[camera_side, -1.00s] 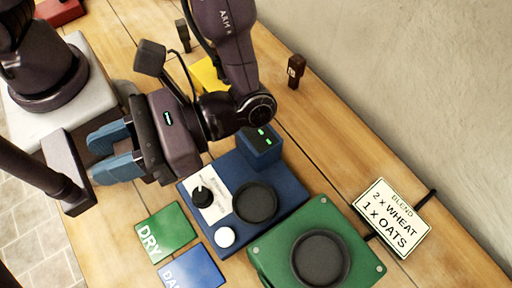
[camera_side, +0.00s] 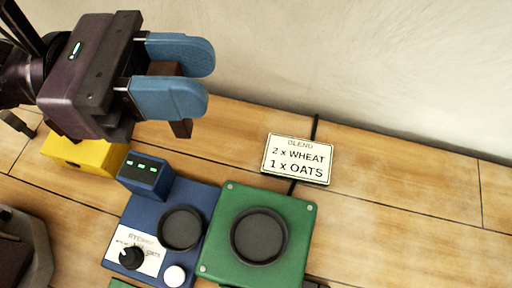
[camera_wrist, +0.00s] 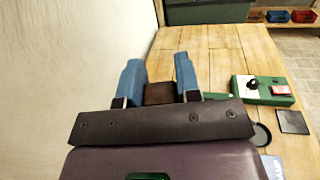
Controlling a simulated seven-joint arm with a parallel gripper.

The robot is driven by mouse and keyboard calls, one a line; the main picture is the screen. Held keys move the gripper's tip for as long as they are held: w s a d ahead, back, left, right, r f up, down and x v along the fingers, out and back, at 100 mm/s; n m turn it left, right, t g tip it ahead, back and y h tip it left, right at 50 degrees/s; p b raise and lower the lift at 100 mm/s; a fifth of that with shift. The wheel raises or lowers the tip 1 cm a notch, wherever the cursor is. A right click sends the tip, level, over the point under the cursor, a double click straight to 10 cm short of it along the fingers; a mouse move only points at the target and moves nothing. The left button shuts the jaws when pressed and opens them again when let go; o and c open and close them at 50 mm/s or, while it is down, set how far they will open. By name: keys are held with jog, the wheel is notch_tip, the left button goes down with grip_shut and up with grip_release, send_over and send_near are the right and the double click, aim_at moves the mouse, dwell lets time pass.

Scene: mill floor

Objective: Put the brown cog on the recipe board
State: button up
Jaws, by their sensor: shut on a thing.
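The brown cog (camera_side: 181,128) is a small dark brown block between the two blue fingers of my gripper (camera_side: 185,78). The fingers hide most of it; its lower end shows below them. In the wrist view the cog (camera_wrist: 159,93) sits between the fingertips of my gripper (camera_wrist: 158,70), which is shut on it. The recipe board (camera_side: 298,158) is a white sign reading BLEND, 2 x WHEAT, 1 x OATS. It is right of and lower than my gripper in the side view, and the cog is apart from it.
A blue scale (camera_side: 187,198) with a dark pan and a green unit (camera_side: 222,255) with a round dish stand in front of the board. A yellow block (camera_side: 75,155) is at the left. Bare wood lies right of the board, and a wall runs behind.

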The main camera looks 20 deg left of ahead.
jog(key=w+a+f+n+t+y, duration=0.1)
jog(key=w+f+n+t, duration=0.15)
jog(key=f, duration=0.75)
jog(key=shift+t, duration=0.35)
jog(key=shift+w+d+f, duration=1.6)
jog(key=shift+d+f, duration=0.2)
jog(key=shift+f, duration=0.5)
jog(key=shift+w+d+f, duration=1.65)
jog(key=shift+d+f, duration=0.1)
jog(key=shift+f, duration=0.55)
jog(key=shift+w+d+f, duration=1.6)
jog(key=shift+d+f, duration=0.2)
jog(key=shift+f, duration=0.5)
jog(key=shift+f, duration=0.1)
jog(key=o, duration=0.9)
